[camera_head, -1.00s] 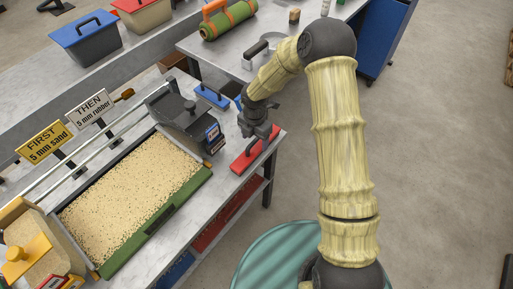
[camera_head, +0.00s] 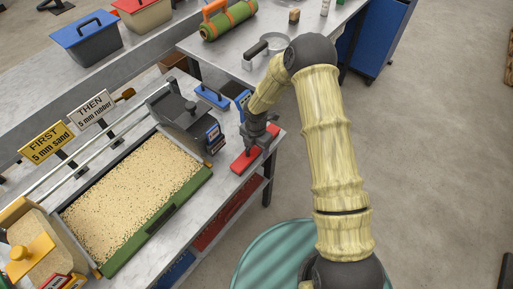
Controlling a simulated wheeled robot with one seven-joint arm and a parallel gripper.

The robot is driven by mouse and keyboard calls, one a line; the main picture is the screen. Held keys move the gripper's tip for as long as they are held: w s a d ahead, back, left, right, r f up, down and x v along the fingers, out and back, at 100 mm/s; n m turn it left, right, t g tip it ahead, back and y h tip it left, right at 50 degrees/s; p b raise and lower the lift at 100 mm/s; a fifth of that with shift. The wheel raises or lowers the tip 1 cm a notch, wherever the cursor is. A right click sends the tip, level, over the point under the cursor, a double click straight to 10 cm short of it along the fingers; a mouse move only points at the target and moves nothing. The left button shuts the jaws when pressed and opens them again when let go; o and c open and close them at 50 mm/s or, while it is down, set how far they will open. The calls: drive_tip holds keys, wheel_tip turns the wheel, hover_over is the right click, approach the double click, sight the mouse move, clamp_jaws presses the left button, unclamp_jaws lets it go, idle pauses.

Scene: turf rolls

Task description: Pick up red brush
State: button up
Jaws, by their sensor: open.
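The red brush (camera_head: 245,160) lies on the right end of the grey workbench, close to its edge. My gripper (camera_head: 256,150) points down over the brush, with its fingertips at or just above the brush's upper part. The jaws are open. Part of the brush is hidden behind the gripper, and I cannot tell whether the fingers touch it.
A tray of sand-coloured granules (camera_head: 135,200) with a green front lies left of the brush. A second table (camera_head: 225,55) is behind.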

idle(0.3)
drive_tip(key=c, duration=1.1)
drive_tip(key=shift+o, duration=0.2)
drive_tip(key=shift+r, duration=0.15)
wheel_tip(320, 180, up, 10)
drive_tip(key=shift+f+b, duration=0.1)
drive_tip(key=shift+b, duration=0.3)
drive_tip(key=shift+a, duration=0.1)
drive_tip(key=shift+f, duration=0.1)
